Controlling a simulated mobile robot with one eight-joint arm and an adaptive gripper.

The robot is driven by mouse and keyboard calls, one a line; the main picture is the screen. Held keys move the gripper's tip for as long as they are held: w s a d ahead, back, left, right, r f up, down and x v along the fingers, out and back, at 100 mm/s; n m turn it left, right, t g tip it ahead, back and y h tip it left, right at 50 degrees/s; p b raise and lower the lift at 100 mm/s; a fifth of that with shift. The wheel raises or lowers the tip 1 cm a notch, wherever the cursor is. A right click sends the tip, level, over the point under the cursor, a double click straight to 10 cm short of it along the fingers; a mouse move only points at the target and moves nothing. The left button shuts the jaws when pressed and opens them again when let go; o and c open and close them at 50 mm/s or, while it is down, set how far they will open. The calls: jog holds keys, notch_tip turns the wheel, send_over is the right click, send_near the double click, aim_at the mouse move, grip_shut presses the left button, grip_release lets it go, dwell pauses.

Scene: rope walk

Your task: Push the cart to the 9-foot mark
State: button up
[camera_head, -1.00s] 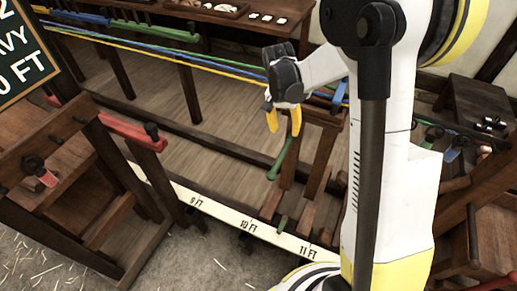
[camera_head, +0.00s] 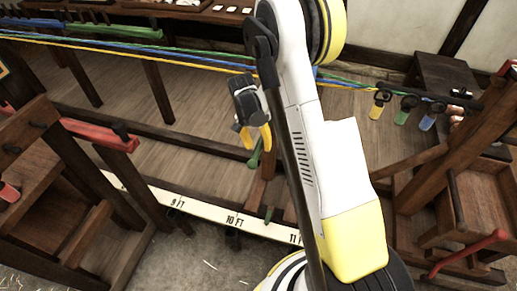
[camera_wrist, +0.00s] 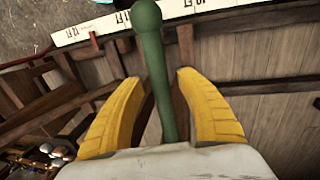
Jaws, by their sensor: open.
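The wooden cart (camera_head: 257,191) stands at the white scale strip (camera_head: 205,212), partly hidden behind my arm. A small green piece (camera_head: 268,213) low on it lies between the 10 FT and 11 FT marks. The 9 FT mark (camera_head: 178,203) is further left. The cart's green handle (camera_head: 255,157) rises to my gripper (camera_head: 256,141). In the wrist view the round-ended green handle (camera_wrist: 155,70) lies between the two yellow fingers of my gripper (camera_wrist: 158,90). The fingers are spread, with a gap on each side. I cannot tell whether either touches it.
Green, blue and yellow ropes (camera_head: 180,58) run across behind the cart. A wooden frame with a red bar (camera_head: 100,135) stands left. On the right are hanging coloured hooks (camera_head: 402,116) and a wooden stand with a red handle (camera_head: 470,250). The strip left of the cart looks clear.

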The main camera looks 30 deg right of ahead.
jog(key=shift+f, duration=0.25)
grip_shut()
